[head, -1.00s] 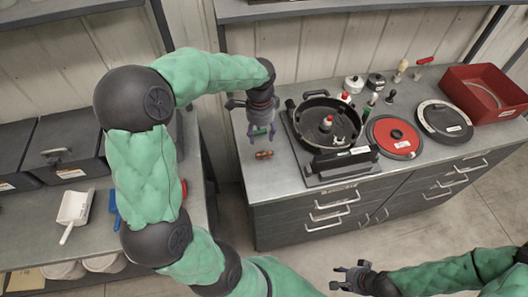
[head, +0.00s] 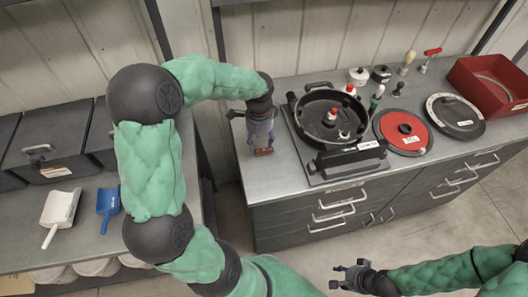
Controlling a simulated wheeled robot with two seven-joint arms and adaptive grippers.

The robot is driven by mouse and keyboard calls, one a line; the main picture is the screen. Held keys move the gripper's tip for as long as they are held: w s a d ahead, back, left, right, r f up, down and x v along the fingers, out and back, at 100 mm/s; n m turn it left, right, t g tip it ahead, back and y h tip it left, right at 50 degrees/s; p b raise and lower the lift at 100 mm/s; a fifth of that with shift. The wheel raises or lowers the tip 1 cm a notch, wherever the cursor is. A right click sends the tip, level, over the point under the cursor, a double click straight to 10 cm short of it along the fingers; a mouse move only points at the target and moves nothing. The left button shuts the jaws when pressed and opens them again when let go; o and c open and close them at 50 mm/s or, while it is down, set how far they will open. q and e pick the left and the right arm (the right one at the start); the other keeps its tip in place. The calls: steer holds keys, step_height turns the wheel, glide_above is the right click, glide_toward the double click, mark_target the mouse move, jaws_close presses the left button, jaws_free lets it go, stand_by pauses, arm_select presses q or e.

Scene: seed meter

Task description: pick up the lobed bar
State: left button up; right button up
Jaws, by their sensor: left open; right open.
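The lobed bar (head: 264,151) is a small orange-brown piece lying on the grey counter near its left front edge. My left gripper (head: 261,147) points down over it, with its open fingertips on either side of the bar or just above it; I cannot tell whether they touch it. The gripper partly hides the bar. My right gripper (head: 350,277) is open and empty, low in the picture, in front of the cabinet and away from the counter.
A black round pan (head: 306,133) on a dark base stands right of the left gripper. Further right are a red disc (head: 391,128), a black disc (head: 471,130) and a red bin (head: 464,75). Small knobbed parts stand behind. A white scoop (head: 62,207) and blue scoop (head: 108,202) lie on the left bench.

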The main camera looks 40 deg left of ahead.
mark_target(261, 151)
arm_select(q)
steer(key=f+b, duration=0.2)
steer(key=f, duration=0.3)
steer(key=shift+d+f, duration=0.1)
steer(key=shift+d, duration=0.1)
jaws_close()
